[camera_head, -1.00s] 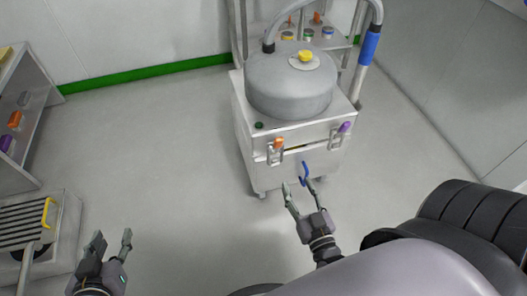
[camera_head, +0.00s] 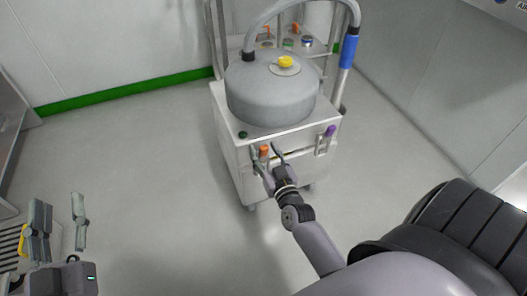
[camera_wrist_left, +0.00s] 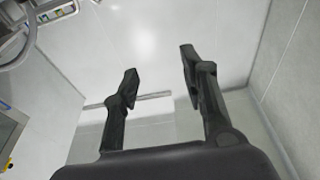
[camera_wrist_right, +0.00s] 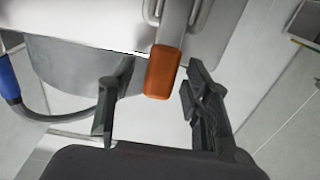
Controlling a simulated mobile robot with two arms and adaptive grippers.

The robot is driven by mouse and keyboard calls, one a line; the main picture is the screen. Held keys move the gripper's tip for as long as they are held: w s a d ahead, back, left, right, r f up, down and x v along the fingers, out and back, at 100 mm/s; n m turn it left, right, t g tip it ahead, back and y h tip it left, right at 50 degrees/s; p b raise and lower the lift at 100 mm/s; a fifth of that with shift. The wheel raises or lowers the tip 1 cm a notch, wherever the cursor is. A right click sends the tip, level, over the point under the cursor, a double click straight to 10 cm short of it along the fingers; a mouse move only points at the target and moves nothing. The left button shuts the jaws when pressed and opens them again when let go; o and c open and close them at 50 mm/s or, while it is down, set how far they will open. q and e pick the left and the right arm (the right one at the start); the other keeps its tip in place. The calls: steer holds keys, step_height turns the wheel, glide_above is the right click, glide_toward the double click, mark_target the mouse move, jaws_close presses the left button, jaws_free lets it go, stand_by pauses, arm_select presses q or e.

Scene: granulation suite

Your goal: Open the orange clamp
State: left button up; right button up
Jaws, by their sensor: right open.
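The orange clamp (camera_head: 264,151) is on the upper left front of the white wheeled unit with the grey drum. In the right wrist view its orange handle (camera_wrist_right: 163,72) lies between the two fingers, with clear gaps on both sides. My right gripper (camera_head: 267,158) is open around the handle, and its fingers partly hide the clamp's metal part in the head view. The fingers show large in the right wrist view (camera_wrist_right: 155,90). My left gripper (camera_head: 58,222) is open and empty at the lower left, far from the unit. Its fingers also show in the left wrist view (camera_wrist_left: 160,75).
A purple-tipped clamp (camera_head: 330,131) is on the unit's front right. The grey drum (camera_head: 272,92) with a yellow knob (camera_head: 286,62) sits on top, with a hose and a blue grip (camera_head: 348,52). Open floor lies left of the unit. A slatted thing is at lower left.

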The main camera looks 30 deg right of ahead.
steer(key=shift+w+d, duration=0.1)
steer(key=shift+w, duration=0.45)
steer(key=shift+c, duration=0.4)
jaws_close()
